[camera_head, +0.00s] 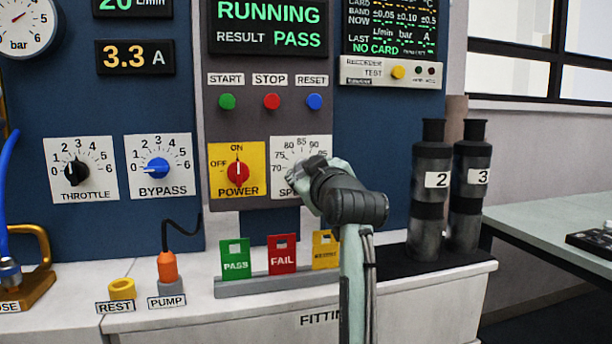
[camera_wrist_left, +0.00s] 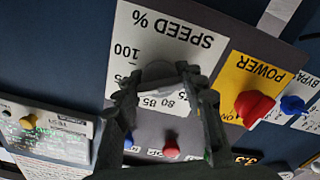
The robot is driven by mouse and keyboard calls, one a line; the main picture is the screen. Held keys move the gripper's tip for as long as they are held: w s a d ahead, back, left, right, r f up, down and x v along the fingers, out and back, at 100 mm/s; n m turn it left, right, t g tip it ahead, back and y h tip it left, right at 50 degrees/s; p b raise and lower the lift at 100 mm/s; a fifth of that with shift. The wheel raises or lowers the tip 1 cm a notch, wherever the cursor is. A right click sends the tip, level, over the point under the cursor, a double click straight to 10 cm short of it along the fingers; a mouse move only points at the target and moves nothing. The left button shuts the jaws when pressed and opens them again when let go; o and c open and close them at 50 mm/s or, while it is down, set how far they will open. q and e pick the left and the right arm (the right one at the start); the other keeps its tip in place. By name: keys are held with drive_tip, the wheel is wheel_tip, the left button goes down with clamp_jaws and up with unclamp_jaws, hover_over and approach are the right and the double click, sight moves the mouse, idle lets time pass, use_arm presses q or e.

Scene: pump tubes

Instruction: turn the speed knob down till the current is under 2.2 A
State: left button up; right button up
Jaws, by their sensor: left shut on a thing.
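The speed dial plate (camera_head: 287,152) is white with a scale; 70 to 90 is readable in the head view. My left gripper (camera_head: 312,178) is at the plate and covers its lower right and the knob. In the left wrist view the plate (camera_wrist_left: 175,35) appears upside down. There, the dark grey speed knob (camera_wrist_left: 159,70) sits between the fingers of my left gripper (camera_wrist_left: 160,88), which is shut on it. The knob's pointer is hidden. The current display (camera_head: 135,58) reads 3.3 A. My right gripper is not in view.
The red power knob (camera_head: 238,173) is close left of the speed plate. Start, stop and reset buttons (camera_head: 271,101) are above. PASS, FAIL and yellow cards (camera_head: 282,255) stand below. Two dark cylinders, 2 (camera_head: 432,190) and 3 (camera_head: 471,190), stand to the right.

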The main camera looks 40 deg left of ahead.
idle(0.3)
use_arm(q)
drive_tip(key=o, duration=1.2)
drive_tip(key=v, duration=1.2)
drive_tip(key=shift+s, duration=0.1)
